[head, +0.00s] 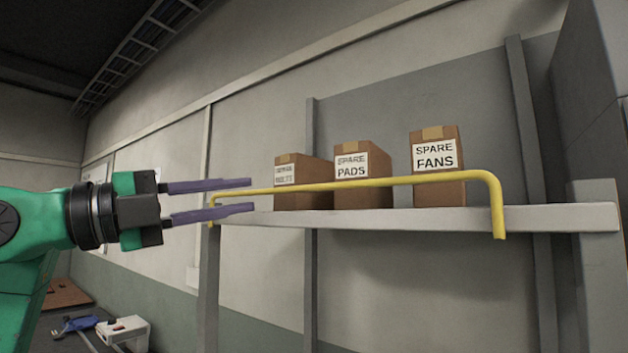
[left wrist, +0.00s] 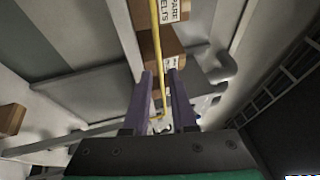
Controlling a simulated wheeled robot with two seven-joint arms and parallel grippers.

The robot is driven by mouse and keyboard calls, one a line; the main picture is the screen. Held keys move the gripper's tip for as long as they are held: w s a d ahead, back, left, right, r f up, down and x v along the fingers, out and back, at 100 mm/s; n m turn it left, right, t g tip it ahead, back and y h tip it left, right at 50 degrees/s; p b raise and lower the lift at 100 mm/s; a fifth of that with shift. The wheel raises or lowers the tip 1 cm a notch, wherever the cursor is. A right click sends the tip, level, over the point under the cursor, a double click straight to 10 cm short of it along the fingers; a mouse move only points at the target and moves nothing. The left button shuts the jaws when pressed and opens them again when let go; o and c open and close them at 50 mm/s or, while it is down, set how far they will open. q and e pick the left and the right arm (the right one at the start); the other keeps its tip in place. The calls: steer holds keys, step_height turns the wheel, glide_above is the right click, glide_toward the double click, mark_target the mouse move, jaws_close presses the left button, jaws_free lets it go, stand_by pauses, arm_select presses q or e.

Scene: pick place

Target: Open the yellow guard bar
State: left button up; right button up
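The yellow guard bar (head: 400,182) runs level across the front of the grey shelf (head: 560,216), with a bent-down end on each side. My left gripper (head: 252,194) is open, its two purple fingers, one above the other, pointing right at the bar's left part. In the left wrist view, the bar (left wrist: 155,40) runs into the gap between the fingertips (left wrist: 160,73). I cannot tell whether the fingers touch it. My right gripper is not in view.
Three cardboard boxes stand on the shelf behind the bar: SPARE FANS (head: 437,185), SPARE PADS (head: 375,188) and one at left with a hard-to-read label (head: 298,197). Grey posts flank the shelf. A white box (head: 130,330) is low at left.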

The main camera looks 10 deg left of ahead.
mark_target(298, 188)
arm_select(q)
steer(key=p+x, duration=0.4)
steer(key=x, duration=0.8)
steer(key=shift+w+a+p, duration=0.15)
steer(key=shift+p, duration=0.15)
steer(key=shift+w+d+f, duration=0.1)
steer(key=shift+w+d, duration=0.1)
steer(key=shift+d, duration=0.05)
steer(key=shift+s+a, duration=0.1)
steer(key=shift+s, duration=0.2)
steer(key=shift+w, duration=0.1)
jaws_close()
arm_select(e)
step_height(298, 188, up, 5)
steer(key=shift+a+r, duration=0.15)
